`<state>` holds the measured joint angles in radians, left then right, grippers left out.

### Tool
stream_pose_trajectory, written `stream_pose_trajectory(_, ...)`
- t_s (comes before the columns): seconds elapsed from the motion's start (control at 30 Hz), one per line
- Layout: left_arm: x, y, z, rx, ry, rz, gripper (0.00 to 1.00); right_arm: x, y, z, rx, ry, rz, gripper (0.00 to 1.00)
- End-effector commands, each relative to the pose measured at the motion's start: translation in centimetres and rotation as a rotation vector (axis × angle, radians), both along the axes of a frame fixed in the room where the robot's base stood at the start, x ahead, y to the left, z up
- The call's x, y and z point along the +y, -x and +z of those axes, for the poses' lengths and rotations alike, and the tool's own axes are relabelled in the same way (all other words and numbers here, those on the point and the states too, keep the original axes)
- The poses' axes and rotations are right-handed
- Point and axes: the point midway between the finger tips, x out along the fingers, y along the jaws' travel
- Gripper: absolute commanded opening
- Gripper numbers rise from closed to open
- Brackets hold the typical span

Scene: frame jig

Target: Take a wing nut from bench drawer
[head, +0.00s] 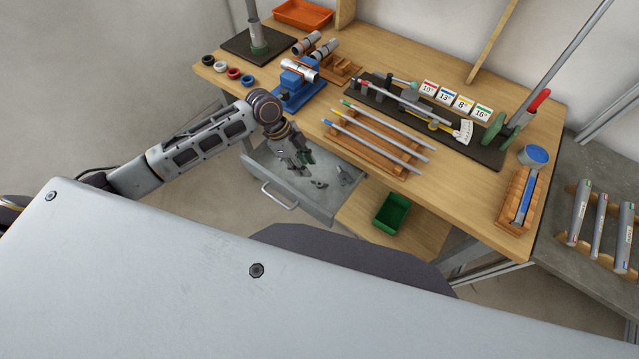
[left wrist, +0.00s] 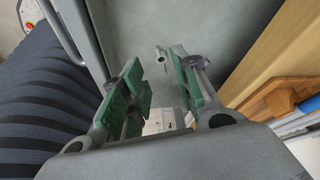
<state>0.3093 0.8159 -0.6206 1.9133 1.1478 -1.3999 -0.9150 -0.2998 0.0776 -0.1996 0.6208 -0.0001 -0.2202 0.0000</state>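The bench drawer (head: 322,207) is pulled out below the bench's front edge, with its handle (head: 279,197) toward me. Small grey metal parts (head: 318,183) lie on its floor, with another grey piece (head: 343,175) farther right. They are too small to tell which is a wing nut. My left gripper (head: 295,160) points down over the drawer's back left part. In the left wrist view its green-padded fingers (left wrist: 158,88) stand apart, with nothing seen held. A small metal part (left wrist: 162,54) lies beyond the fingertips on the drawer floor. My right gripper is not in view.
The wooden bench top (head: 440,190) overhangs close behind the drawer. A blue vise (head: 297,88) stands above the gripper, and a wooden rack with rods (head: 375,145) lies to its right. A green bin (head: 392,212) sits on the lower shelf right of the drawer.

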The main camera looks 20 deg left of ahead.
Motion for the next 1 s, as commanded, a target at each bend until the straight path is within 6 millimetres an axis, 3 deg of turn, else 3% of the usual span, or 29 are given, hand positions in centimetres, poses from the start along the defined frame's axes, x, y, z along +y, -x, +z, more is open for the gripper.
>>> stream_pose_trajectory(0.2, -0.8, 0.0, -1.9, 0.0, 0.0, 0.001, 0.3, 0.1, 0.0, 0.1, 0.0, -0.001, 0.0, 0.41)
stream_pose_trajectory(0.73, -1.1, 0.0, -2.5, 0.0, 0.0, 0.001, 0.3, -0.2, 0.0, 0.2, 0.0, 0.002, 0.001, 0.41)
stream_pose_trajectory(1.0, -2.3, 0.2, -4.9, 0.002, 0.002, 0.0, 0.3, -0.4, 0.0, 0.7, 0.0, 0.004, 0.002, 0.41)
